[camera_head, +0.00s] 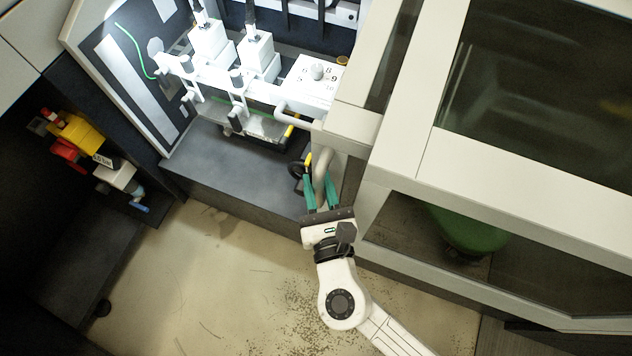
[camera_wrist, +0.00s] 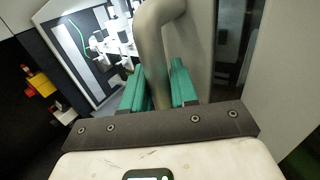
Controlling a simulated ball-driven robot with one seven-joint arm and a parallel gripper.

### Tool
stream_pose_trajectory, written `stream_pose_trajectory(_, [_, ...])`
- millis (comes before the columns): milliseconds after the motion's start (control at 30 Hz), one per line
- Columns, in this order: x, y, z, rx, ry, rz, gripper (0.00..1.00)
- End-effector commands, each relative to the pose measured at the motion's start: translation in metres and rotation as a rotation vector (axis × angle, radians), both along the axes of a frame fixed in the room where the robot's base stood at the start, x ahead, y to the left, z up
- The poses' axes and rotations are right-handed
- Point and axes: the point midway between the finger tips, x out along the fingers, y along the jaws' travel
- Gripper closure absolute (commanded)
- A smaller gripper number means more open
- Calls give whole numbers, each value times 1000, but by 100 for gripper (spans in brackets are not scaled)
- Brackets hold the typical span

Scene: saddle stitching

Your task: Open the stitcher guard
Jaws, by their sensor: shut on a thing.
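My gripper (camera_head: 321,193) has teal fingers that stand on either side of a grey curved handle (camera_head: 322,165), low at the centre of the head view. The fingers are shut on it. In the wrist view the handle (camera_wrist: 152,45) bends over at the top and runs down between the teal fingers (camera_wrist: 157,88). The handle sits beside a light-framed guard (camera_head: 352,121) with dark windows. The stitching heads (camera_head: 255,52) of the stitcher are uncovered and lit, left of that frame. The handle's lower end is hidden by my gripper.
A dark ledge (camera_head: 225,165) runs below the stitching heads. At the left are a yellow and red valve unit (camera_head: 77,137) and a dark recess. A green object (camera_head: 467,228) shows behind the lower right window. The floor (camera_head: 190,270) in front is clear.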

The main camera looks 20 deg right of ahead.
Motion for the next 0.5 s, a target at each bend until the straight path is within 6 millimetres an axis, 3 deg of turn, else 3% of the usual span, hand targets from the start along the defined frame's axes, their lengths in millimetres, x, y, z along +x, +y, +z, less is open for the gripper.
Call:
stream_pose_trajectory(133, [0,0,0,-1,-1,-1,100])
stream_pose_trajectory(167, [0,0,0,-1,-1,-1,69])
stream_pose_trajectory(300, [0,0,0,-1,-1,-1,56])
stream_pose_trajectory(500, [0,0,0,0,0,0,53])
